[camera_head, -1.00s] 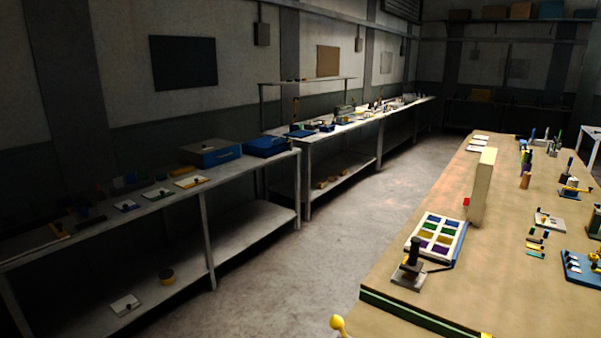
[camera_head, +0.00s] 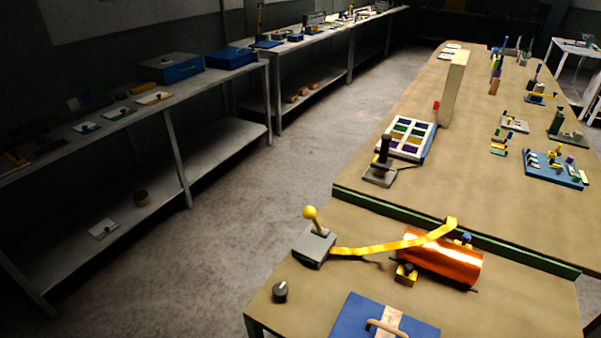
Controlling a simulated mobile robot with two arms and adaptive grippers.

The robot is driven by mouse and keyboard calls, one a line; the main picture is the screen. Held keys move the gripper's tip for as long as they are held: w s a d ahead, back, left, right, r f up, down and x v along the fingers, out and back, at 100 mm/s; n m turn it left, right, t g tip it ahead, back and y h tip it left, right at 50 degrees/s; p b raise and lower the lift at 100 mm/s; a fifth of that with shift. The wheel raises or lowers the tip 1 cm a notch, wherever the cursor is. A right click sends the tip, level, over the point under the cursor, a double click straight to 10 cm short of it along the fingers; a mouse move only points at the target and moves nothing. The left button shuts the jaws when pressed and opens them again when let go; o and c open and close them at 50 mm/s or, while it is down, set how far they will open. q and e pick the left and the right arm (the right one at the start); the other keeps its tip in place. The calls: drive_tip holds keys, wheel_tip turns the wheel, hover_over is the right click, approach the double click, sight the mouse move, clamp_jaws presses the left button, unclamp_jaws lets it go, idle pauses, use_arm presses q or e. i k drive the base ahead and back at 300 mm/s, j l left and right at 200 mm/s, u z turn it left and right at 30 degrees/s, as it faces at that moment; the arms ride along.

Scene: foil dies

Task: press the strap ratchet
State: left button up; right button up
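The strap ratchet is most likely the grey block (camera_head: 315,247) with an upright lever and yellow ball knob (camera_head: 310,213), at the left edge of the near table. A yellow strap (camera_head: 385,246) runs from it to the right, to a shiny copper-orange roll (camera_head: 442,259). The lever leans slightly left. No gripper or arm of mine is in view.
A blue case (camera_head: 350,318) with a handle and a small dark knobbed weight (camera_head: 280,292) lie on the near table. A green strip (camera_head: 500,249) crosses the tabletop. Beyond it stand a tray of coloured squares (camera_head: 428,152) and a dark upright tool (camera_head: 381,170). Open floor (camera_head: 235,220) lies left.

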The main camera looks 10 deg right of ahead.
sight(310, 213)
drive_tip(key=i+j+z, duration=0.2)
drive_tip(key=j+z, duration=0.2)
drive_tip(key=i+j+z, duration=0.1)
drive_tip(key=j+z, duration=0.3)
drive_tip(key=j, duration=0.15)
drive_tip(key=j+z, duration=0.4)
drive_tip(key=i+j, duration=0.05)
drive_tip(key=j, duration=0.05)
